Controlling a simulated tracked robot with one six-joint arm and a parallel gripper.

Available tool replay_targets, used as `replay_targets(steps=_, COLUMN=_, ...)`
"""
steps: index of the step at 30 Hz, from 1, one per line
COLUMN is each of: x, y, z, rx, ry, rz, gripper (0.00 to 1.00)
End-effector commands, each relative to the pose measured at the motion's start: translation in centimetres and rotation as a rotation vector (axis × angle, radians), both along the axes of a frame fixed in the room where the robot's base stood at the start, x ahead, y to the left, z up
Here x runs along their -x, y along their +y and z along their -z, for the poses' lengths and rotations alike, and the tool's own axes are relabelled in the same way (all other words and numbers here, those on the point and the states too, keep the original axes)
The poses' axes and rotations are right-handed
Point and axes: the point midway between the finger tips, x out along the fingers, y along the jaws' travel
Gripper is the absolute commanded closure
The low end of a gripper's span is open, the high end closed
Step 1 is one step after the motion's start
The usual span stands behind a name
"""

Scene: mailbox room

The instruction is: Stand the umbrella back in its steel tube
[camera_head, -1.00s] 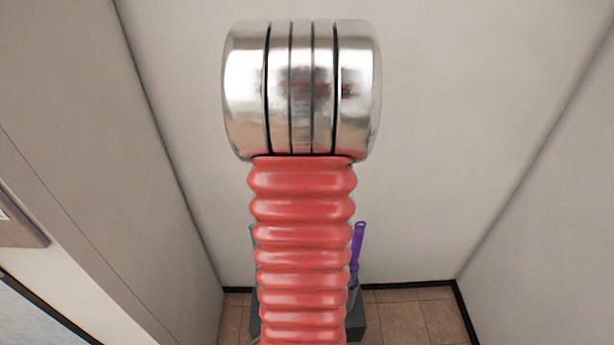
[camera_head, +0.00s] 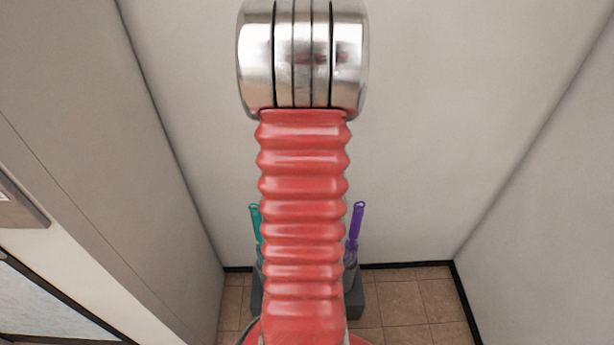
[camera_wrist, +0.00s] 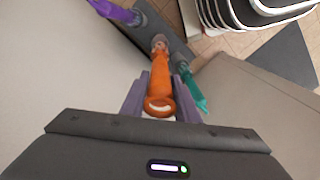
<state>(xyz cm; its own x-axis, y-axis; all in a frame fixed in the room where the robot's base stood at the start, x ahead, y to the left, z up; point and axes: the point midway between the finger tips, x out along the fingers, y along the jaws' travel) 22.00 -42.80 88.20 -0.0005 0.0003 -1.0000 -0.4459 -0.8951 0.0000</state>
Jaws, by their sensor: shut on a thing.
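An orange umbrella handle (camera_wrist: 160,88) is between the two grey-purple fingers of my gripper (camera_wrist: 160,92) in the wrist view. My gripper is shut on it. The far end of the orange part meets a grey, tube-like piece (camera_wrist: 159,42) in the row between the purple and teal umbrellas. I cannot tell whether it is inside that tube or just above it. In the head view, my red arm hides the gripper and the orange umbrella.
A purple umbrella (camera_head: 356,222) and a teal umbrella (camera_head: 255,222) stand at either side in a dark grey stand (camera_head: 357,299). Walls close in behind and at both sides. Tiled floor (camera_head: 405,300) is clear to the stand's right. A dark mat (camera_wrist: 287,55) lies at the wrist view's right.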

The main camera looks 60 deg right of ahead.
Motion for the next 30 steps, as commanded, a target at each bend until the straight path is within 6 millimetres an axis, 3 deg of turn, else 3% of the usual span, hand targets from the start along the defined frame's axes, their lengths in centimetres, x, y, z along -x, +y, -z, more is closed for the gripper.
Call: replay_targets(steps=30, x=0.0, y=0.0, z=7.9, rx=-0.001, ry=0.0, rz=0.0, gripper=1.0)
